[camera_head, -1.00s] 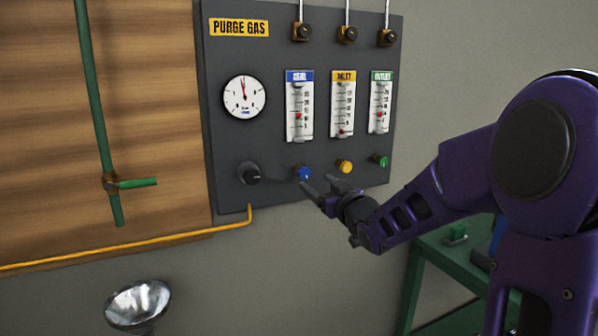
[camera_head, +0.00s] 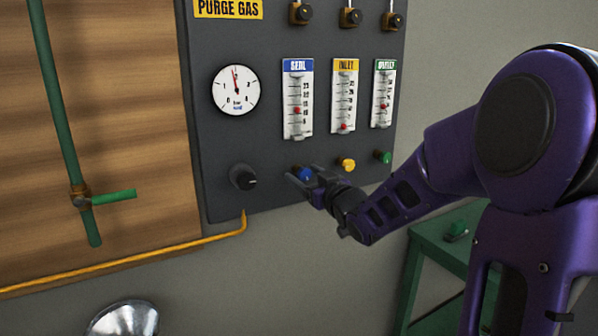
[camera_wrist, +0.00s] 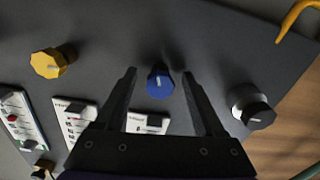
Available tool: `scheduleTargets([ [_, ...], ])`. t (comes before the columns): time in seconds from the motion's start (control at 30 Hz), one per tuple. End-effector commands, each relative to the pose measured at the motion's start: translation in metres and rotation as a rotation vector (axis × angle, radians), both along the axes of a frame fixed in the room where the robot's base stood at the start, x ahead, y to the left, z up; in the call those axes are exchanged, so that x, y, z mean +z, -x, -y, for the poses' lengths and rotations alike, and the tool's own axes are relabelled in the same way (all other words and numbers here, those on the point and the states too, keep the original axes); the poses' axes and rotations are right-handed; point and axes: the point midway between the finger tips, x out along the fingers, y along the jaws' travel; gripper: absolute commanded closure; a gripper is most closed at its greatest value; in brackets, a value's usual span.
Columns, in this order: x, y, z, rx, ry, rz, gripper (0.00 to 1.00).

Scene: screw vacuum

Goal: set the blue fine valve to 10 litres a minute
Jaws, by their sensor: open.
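The blue fine valve knob (camera_head: 305,174) is on the grey panel, below the flow meter labelled SEAL (camera_head: 298,100). The red float (camera_head: 297,110) sits near the middle of that meter's tube; the scale numbers are too small to read surely. My gripper (camera_head: 303,177) is open at the knob, with its fingers reaching either side of it. In the wrist view the blue knob (camera_wrist: 160,82) shows between the two open fingers (camera_wrist: 159,74), with gaps on both sides. Whether either finger touches it cannot be told.
A yellow knob (camera_head: 347,165) and a green knob (camera_head: 383,157) are to the right, a black knob (camera_head: 243,178) to the left. A round gauge (camera_head: 234,90) is above the black knob. A yellow pipe (camera_head: 150,264) runs below the panel. A green table (camera_head: 440,240) stands at lower right.

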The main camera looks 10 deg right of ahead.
Motion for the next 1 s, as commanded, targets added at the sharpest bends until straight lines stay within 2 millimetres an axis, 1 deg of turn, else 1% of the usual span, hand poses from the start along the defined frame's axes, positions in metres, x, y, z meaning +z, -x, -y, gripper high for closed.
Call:
scheduleTargets([
  [0.4,-0.0001,0.001,0.0005,0.0,0.0,0.0,0.29],
  [0.47,-0.0001,0.001,0.0005,0.0,0.0,0.0,0.38],
  [0.5,-0.0001,0.001,0.0005,0.0,0.0,0.0,0.45],
  [0.67,0.0,0.0009,0.0005,0.0,0.0,0.0,0.74],
  [0.8,0.0,0.0009,0.0006,0.0,0.0,0.0,0.99],
  [1.0,0.0018,0.0008,0.0004,0.0,-0.02,-0.006,1.0],
])
